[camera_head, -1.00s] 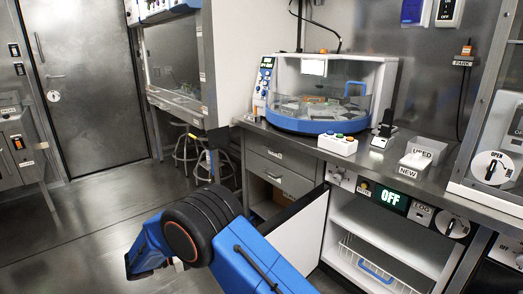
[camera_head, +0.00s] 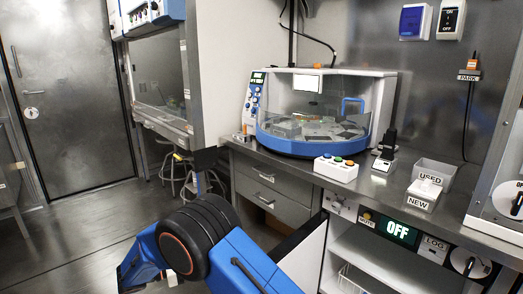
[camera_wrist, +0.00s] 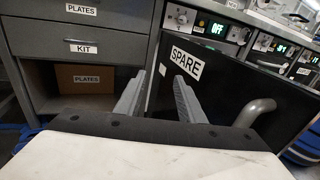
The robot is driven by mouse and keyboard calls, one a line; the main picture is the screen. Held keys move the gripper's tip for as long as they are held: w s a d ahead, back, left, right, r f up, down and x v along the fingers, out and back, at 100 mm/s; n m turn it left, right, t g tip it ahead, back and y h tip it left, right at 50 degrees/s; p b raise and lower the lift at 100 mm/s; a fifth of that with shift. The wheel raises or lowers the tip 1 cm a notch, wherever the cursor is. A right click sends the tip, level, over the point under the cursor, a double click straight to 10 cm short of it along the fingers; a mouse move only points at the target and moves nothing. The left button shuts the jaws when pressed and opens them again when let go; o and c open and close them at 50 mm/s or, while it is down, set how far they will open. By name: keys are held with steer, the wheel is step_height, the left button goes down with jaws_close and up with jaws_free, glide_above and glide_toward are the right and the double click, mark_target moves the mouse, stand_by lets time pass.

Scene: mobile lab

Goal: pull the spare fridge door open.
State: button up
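The spare fridge door (camera_wrist: 225,90) has a dark outer face with a SPARE label and a grey curved handle (camera_wrist: 256,112) in the wrist view. In the head view the door (camera_head: 305,258) stands swung out, its white inner face showing beside the open fridge compartment (camera_head: 372,258). My gripper (camera_wrist: 158,100) is open and empty in the wrist view.
Grey drawers (camera_wrist: 80,45) and a shelf with a PLATES box (camera_wrist: 85,79) lie left of the door. The worktop (camera_head: 385,185) above holds a blue-based machine (camera_head: 312,145), a button box (camera_head: 336,169) and white bins (camera_head: 424,195). Open floor (camera_head: 75,240) lies at the left.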

steer(key=d+r+m+g+y, duration=0.1)
steer(key=d+r, duration=0.3)
steer(key=d, duration=0.4)
steer(key=d+r+m+g+y, duration=0.1)
steer(key=d+r+m+g, duration=0.2)
steer(key=d+r, duration=0.2)
steer(key=s+d+r+m+g+y, duration=0.1)
steer(key=d+r+m+g+y, duration=0.1)
steer(key=d, duration=0.9)
steer(key=shift+d+r+m, duration=0.15)
steer(key=shift+r+m, duration=0.15)
steer(key=shift+r, duration=0.3)
steer(key=shift+d+r+m, duration=0.15)
steer(key=shift+r+m, duration=0.15)
steer(key=shift+r, duration=0.3)
steer(key=s+d+r+m+g+y, duration=0.1)
steer(key=s+d+r+m+y, duration=0.25)
steer(key=s+d, duration=0.55)
steer(key=s+d+r+m+y, duration=0.3)
steer(key=s+d+m+y, duration=0.15)
steer(key=s+d, duration=0.5)
steer(key=s+d+f+m+t+y, duration=0.1)
steer(key=s+d+m+t+y, duration=0.1)
steer(key=s+m, duration=0.2)
steer(key=s+d+f+m+t+y, duration=0.1)
steer(key=s+m, duration=0.3)
steer(key=s, duration=0.4)
steer(key=shift+s+d+m+t+y, duration=0.3)
steer(key=shift+d+t+y, duration=0.15)
steer(key=shift+d, duration=0.3)
